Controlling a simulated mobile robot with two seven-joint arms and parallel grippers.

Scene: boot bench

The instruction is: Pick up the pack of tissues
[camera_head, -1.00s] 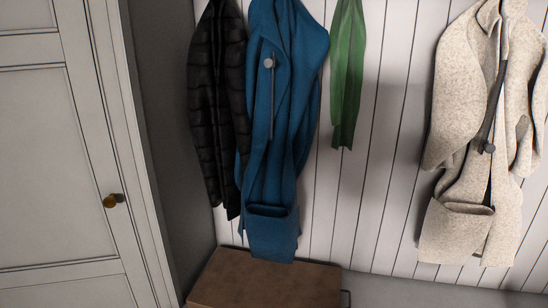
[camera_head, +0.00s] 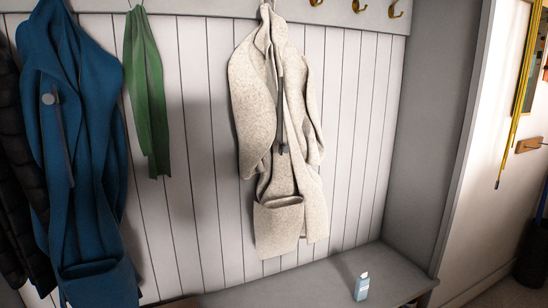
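Neither of my grippers is in view.
A blue coat (camera_head: 75,150), a dark quilted jacket (camera_head: 20,190), a green scarf (camera_head: 147,95) and a cream coat (camera_head: 280,140) hang on the panelled wall. Brass hooks (camera_head: 397,10) at the upper right are bare. Yellow cords (camera_head: 522,95) hang beyond the bench's right side panel.

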